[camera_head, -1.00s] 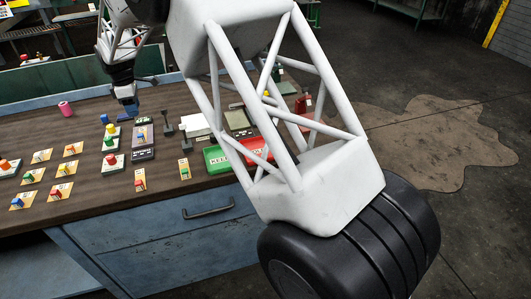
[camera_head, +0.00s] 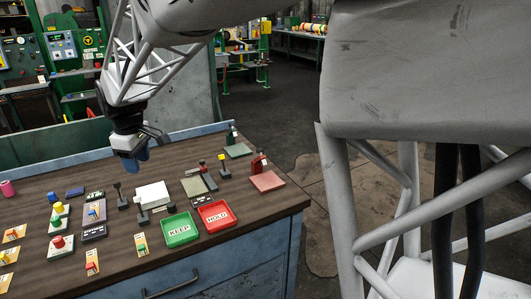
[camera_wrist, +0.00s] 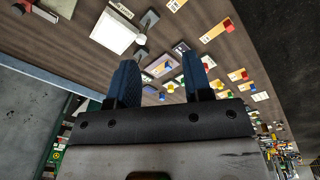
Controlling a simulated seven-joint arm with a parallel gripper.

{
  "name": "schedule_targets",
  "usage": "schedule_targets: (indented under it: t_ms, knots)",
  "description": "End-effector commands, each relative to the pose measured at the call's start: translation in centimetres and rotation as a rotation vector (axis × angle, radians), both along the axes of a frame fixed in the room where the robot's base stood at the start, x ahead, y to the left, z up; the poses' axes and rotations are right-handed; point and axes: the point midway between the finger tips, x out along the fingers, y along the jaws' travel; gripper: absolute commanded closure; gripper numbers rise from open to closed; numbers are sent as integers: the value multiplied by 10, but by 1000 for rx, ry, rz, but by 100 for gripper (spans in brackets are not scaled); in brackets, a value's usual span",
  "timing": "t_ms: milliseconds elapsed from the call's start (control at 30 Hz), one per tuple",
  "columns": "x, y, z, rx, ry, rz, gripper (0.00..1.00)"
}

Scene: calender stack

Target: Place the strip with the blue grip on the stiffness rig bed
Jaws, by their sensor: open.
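My gripper (camera_head: 134,163) is open and empty, with blue fingers, above the back of the bench. Its two spread fingers (camera_wrist: 160,80) show in the wrist view with nothing between them. A purple plate (camera_head: 95,218) with a small blue piece on it lies left of the middle of the bench. I cannot tell whether that piece is a strip's blue grip or whether the plate is the rig bed. Strips with red grips (camera_head: 92,262) and a green grip (camera_head: 141,244) lie near the front. Small blue pieces also show in the wrist view, too small to identify.
A green KEEP tray (camera_head: 180,240) and a red HOLD tray (camera_head: 228,222) stand at the front right. A pink cylinder (camera_head: 7,188) stands at left.

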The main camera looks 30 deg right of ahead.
Motion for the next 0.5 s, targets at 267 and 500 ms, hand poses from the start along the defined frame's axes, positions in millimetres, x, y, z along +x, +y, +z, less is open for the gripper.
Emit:
schedule_targets:
  t_ms: [267, 500]
  knots:
    - [-80, -51, 22, 23, -33, -210, 54]
    - [-150, -87, 26, 45, -56, -392, 54]
